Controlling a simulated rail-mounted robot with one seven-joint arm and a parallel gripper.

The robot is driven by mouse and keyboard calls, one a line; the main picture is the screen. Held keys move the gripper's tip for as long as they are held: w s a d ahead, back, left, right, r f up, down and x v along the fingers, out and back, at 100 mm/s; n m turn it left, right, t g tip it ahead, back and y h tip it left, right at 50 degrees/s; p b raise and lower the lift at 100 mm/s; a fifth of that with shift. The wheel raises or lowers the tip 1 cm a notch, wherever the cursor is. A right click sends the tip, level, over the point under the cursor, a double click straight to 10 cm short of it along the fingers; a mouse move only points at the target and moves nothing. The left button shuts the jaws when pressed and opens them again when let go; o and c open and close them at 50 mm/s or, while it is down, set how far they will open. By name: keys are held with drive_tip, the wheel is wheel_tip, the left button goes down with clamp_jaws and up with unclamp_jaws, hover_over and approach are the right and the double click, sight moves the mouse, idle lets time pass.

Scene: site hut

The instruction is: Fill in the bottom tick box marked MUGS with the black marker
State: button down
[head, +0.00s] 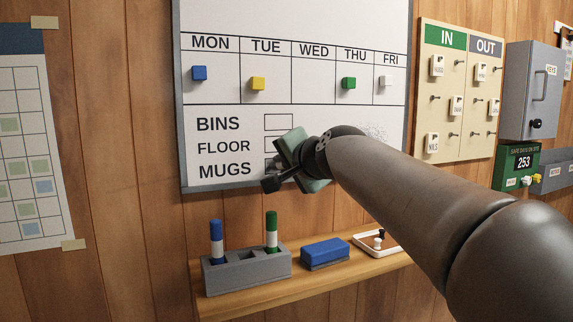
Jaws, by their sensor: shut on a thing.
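The whiteboard (240,118) carries the printed rows BINS, FLOOR and MUGS, with tick boxes to their right. The BINS box (279,122) is empty. My gripper (279,170) is in front of the lower boxes and is shut on the black marker, which it mostly hides.
A grey holder (246,275) on the wooden shelf (330,275) holds a blue marker (216,243) and a green marker (271,233), with an empty slot between. A blue eraser (325,251) and a white tray (362,241) lie to the right. Coloured magnets sit above.

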drive_tip(key=shift+d, duration=0.1)
drive_tip(key=shift+w+d+f+b, duration=0.1)
drive_tip(key=shift+w+d+b, duration=0.05)
drive_tip(key=shift+d+b, duration=0.2)
drive_tip(key=shift+w+d, duration=0.1)
drive_tip(key=shift+d, duration=0.05)
drive_tip(key=shift+w+d, duration=0.2)
drive_tip(key=shift+d, duration=0.15)
drive_tip(key=shift+w+d+b, duration=0.15)
drive_tip(key=shift+d+b, duration=0.3)
drive_tip(key=shift+w+d, duration=0.1)
drive_tip(key=shift+w+d, duration=0.15)
drive_tip(key=shift+d, duration=0.15)
